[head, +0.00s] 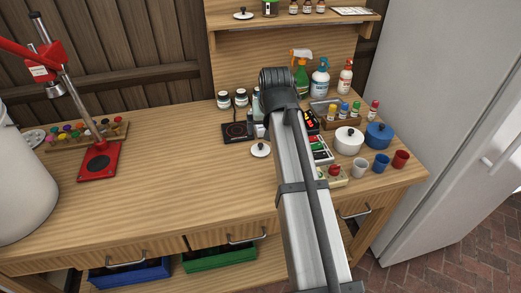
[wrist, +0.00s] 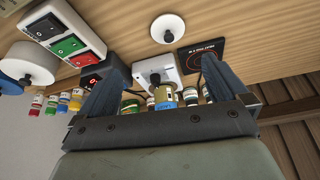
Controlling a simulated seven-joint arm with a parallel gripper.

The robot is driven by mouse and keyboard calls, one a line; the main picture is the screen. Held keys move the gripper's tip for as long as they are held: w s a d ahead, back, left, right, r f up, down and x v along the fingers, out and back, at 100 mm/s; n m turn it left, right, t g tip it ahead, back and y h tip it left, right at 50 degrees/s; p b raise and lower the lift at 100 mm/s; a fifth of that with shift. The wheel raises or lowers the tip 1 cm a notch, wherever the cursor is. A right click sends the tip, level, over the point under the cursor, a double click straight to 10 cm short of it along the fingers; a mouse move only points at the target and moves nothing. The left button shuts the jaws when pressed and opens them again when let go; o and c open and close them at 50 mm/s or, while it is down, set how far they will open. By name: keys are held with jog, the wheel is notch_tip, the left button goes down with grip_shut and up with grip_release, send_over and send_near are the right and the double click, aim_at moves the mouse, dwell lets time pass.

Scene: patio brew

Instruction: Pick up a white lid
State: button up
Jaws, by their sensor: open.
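A white lid with a dark knob (head: 260,152) lies flat on the wooden bench, just left of my arm in the head view. It also shows at the top of the wrist view (wrist: 159,22). A second white lid (head: 240,16) lies on the upper shelf. A white pot (head: 347,145) with a dark knob on top stands right of my arm. My gripper (wrist: 160,68) is open, its two dark fingers spread wide. Nothing is held between them, and the lid is beyond the fingertips. In the head view my arm hides the gripper.
A black scale (head: 234,133) lies next to the lid, with small jars (head: 240,98) behind. A switch box (wrist: 68,35), spray bottle (head: 301,80), blue pot (head: 378,136) and cups (head: 381,163) crowd the right. A red press (head: 98,165) stands left. The bench's middle is clear.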

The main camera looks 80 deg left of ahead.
aim_at(261, 147)
jog(key=x, duration=0.4)
jog(key=s+x, duration=0.1)
jog(key=x, duration=0.8)
jog(key=shift+s+f, duration=0.25)
jog(key=shift+f, duration=0.05)
jog(key=c, duration=1.1)
